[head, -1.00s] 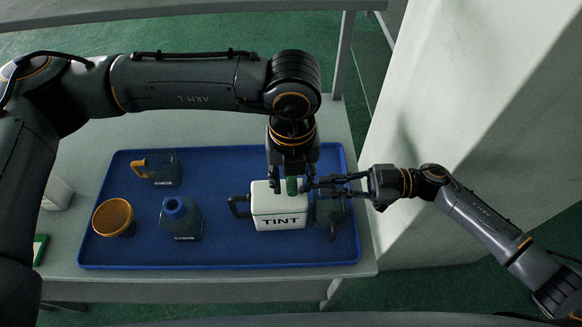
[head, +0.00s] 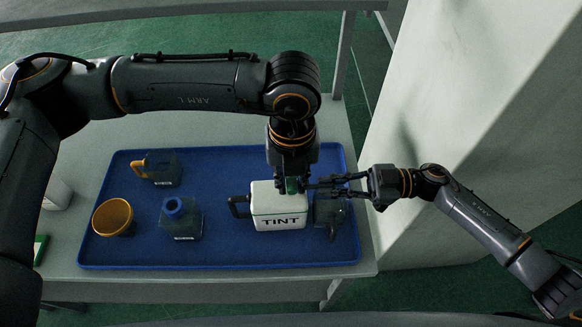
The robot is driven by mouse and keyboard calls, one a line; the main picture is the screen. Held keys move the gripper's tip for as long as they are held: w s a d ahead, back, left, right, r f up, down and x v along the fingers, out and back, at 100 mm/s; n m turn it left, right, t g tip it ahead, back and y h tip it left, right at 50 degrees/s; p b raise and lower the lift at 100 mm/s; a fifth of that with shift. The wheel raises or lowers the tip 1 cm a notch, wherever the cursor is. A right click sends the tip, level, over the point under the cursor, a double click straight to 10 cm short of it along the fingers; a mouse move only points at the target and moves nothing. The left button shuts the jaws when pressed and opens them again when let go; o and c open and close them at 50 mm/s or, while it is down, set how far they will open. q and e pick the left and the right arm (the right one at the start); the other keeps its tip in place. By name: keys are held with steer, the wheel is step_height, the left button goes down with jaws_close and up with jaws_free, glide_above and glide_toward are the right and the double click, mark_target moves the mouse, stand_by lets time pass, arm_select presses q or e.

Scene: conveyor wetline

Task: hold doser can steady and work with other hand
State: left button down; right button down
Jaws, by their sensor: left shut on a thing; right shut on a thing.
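The white doser can (head: 279,209) marked TINT stands upright on the blue tray (head: 240,254), its dark handle (head: 238,206) to the left. My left gripper (head: 290,185) points down over the can top, its fingers on either side of the green cap (head: 291,186) and shut on it. My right gripper (head: 309,185) comes in level from the right, shut at the can's upper right edge. Its exact contact is hard to make out, as the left fingers partly cover it.
A dark, see-through container (head: 328,209) stands close to the can's right, under my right gripper. A blue-necked bottle (head: 184,220), an orange-rimmed cup (head: 113,218) and an orange-handled jug (head: 163,169) stand on the left half. The tray's front left is clear.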

arm_select(q)
steer(key=shift+r, duration=1.9)
arm_select(e)
steer(key=shift+f, duration=0.1)
arm_select(q)
steer(key=shift+f, duration=2.15)
steer(key=shift+r, duration=2.2)
steer(key=shift+f, duration=2.1)
steer(key=c, duration=1.2)
jaws_free()
steer(key=shift+r, duration=3.5)
